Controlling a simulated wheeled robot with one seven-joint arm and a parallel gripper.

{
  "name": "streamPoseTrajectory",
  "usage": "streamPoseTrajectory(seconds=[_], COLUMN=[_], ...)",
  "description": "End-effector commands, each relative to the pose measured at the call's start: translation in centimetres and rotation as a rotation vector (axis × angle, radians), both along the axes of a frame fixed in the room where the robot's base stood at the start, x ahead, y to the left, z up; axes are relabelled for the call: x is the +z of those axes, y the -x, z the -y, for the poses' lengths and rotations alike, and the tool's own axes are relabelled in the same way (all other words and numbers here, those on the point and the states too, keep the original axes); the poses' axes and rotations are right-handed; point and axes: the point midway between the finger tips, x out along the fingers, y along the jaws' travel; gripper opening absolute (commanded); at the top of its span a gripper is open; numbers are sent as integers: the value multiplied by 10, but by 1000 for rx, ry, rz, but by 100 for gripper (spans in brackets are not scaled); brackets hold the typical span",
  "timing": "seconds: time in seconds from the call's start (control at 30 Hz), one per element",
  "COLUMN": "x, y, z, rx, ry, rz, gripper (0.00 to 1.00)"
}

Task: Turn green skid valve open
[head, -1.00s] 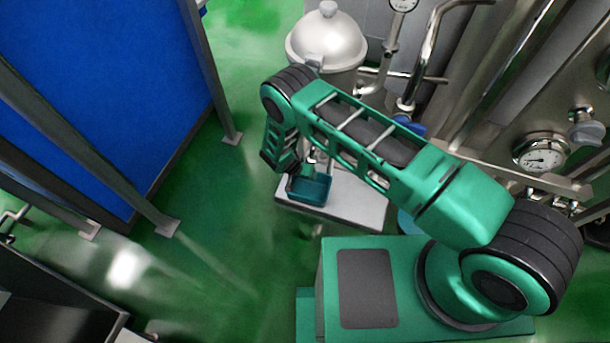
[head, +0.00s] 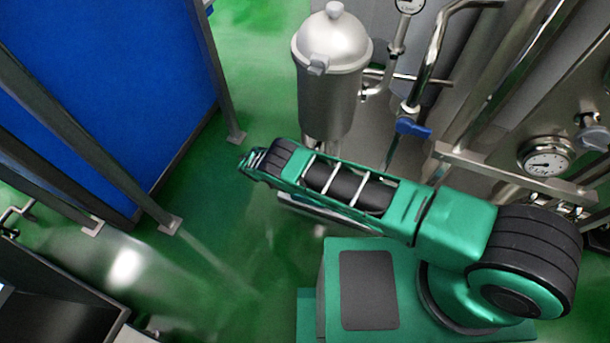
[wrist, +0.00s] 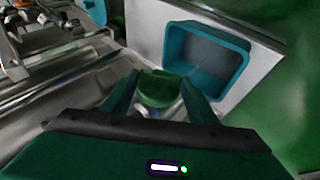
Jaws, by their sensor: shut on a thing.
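The green skid valve's handle (wrist: 158,87) shows in the wrist view as a rounded green piece between the two fingers of my gripper (wrist: 161,98). My gripper is shut on it. Below the handle, a small blue and metal part shows faintly between the fingers. In the head view my own arm hides the gripper and the green valve. How far the handle is turned cannot be told.
A teal bin (wrist: 236,62) sits on a pale surface beside my gripper. Metal pipes (wrist: 60,85) run on the left. In the head view, a steel vessel (head: 331,85), a blue-handled valve (head: 413,128) and a gauge (head: 545,162) stand beyond my arm.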

Motion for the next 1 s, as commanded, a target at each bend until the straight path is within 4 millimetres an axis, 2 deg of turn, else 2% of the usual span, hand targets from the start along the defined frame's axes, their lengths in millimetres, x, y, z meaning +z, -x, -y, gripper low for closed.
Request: streamPoseTrajectory(seconds=[0.03, 1.0], x=[-2, -5], y=[-3, -5], z=[-5, -11], rx=[12, 13], ry=[2, 112], rz=[1, -41], gripper=[31, 35])
